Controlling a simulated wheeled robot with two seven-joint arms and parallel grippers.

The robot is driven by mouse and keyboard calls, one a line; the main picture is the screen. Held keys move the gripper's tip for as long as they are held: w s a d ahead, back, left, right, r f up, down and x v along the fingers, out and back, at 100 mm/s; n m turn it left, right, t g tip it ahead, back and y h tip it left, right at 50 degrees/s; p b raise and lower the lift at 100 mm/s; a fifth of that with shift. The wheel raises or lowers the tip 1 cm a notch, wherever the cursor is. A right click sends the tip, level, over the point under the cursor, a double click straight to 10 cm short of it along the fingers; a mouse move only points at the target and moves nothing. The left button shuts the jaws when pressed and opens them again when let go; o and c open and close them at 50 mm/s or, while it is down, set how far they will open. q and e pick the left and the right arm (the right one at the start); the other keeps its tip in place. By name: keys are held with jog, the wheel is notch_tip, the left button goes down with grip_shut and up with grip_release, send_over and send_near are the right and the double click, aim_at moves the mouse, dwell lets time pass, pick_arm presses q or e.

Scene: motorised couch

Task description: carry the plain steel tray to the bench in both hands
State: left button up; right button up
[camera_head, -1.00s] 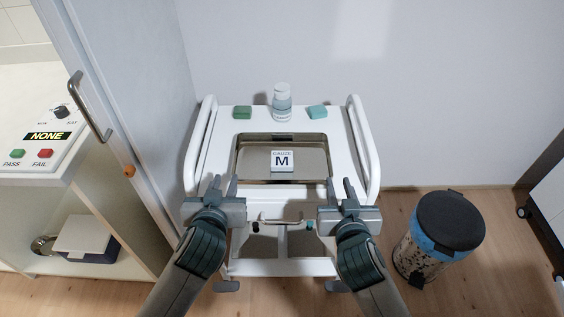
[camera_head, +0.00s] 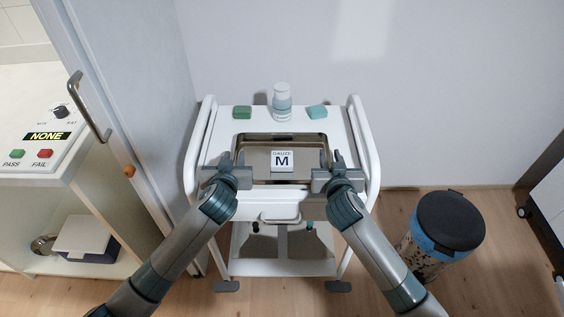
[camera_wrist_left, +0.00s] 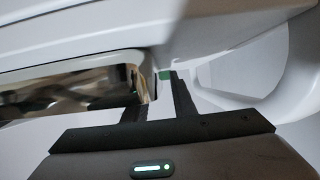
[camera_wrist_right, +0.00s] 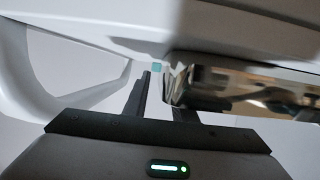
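The steel tray (camera_head: 255,166) sits in the top of the white trolley (camera_head: 222,130). A white box marked GAUZE M (camera_head: 283,161) stands on it. My left gripper (camera_head: 232,160) is at the tray's left front corner. My right gripper (camera_head: 330,159) is at its right front corner. In the left wrist view the tray's shiny end (camera_wrist_left: 140,82) reaches between two parted fingers. In the right wrist view the other end (camera_wrist_right: 172,85) likewise reaches between parted fingers. Both grippers look open; neither is seen clamped on the tray.
A white bottle (camera_head: 281,102) stands between a green block (camera_head: 242,112) and a teal block (camera_head: 317,111) at the trolley's back. Trolley side rails (camera_head: 365,150) flank both arms. A white counter (camera_head: 60,85) with a PASS/FAIL panel is left. A lidded bin (camera_head: 445,225) stands right.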

pick_arm(q)
jog(key=shift+w+f, duration=0.2)
jog(key=shift+w, duration=0.3)
pick_arm(e)
jog(key=shift+w+f, duration=0.15)
jog(key=shift+w, duration=0.35)
pick_arm(q)
jog(key=shift+c, duration=0.7)
pick_arm(e)
jog(key=shift+c, duration=0.7)
pick_arm(q)
grip_shut()
pick_arm(e)
grip_shut()
